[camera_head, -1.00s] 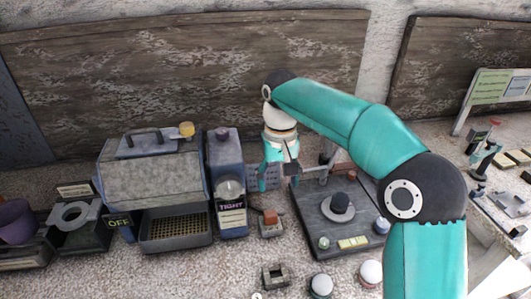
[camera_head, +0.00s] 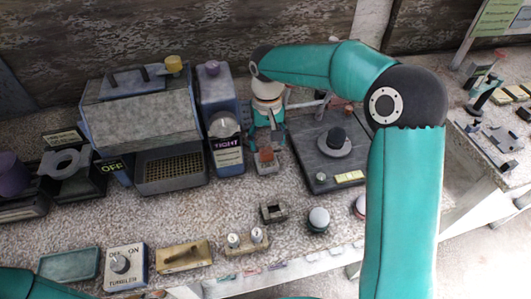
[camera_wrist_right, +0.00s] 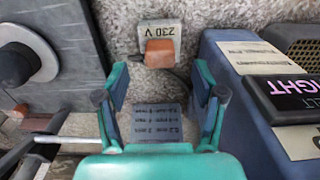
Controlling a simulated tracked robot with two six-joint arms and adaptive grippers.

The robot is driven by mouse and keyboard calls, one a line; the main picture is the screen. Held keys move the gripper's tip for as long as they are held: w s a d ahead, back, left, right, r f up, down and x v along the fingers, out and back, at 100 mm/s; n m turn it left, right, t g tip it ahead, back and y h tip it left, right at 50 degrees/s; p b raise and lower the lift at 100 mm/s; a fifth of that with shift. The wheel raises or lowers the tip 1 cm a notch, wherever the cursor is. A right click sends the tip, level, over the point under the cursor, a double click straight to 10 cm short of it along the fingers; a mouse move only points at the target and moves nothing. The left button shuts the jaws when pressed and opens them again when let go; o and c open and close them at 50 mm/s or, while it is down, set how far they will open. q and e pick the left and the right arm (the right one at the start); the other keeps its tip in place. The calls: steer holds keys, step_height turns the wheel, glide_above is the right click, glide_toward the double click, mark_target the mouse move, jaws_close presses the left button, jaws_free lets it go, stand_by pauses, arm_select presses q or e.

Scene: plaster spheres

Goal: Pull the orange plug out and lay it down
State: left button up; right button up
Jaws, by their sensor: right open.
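The orange plug (camera_head: 266,156) sits in a grey socket block labelled 230 V (camera_wrist_right: 160,33), between the blue TIGHT unit and the dark plate. In the right wrist view the plug (camera_wrist_right: 160,53) shows just beyond the fingertips, roughly centred between them, with a dark cable beside it. My right gripper (camera_head: 267,138) is open and empty, its fingers apart behind the plug in the head view. The open fingers also show in the right wrist view (camera_wrist_right: 162,82). I see no contact with the plug. My left gripper is out of view; only teal arm parts show at the bottom left.
The blue TIGHT unit (camera_head: 222,120) stands close on the left. The dark plate (camera_head: 325,172) with a black knob (camera_head: 335,138) is close on the right. Speckled bench is clear at front left-centre.

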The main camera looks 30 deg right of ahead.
mark_target(267, 151)
step_height(267, 151, down, 6)
stand_by(0.4)
jaws_close()
steer(key=shift+r, duration=0.1)
stand_by(0.4)
steer(key=shift+r+p, duration=0.15)
steer(key=shift+p, duration=0.15)
steer(key=shift+r+p, duration=1.6)
steer(key=shift+r, duration=0.7)
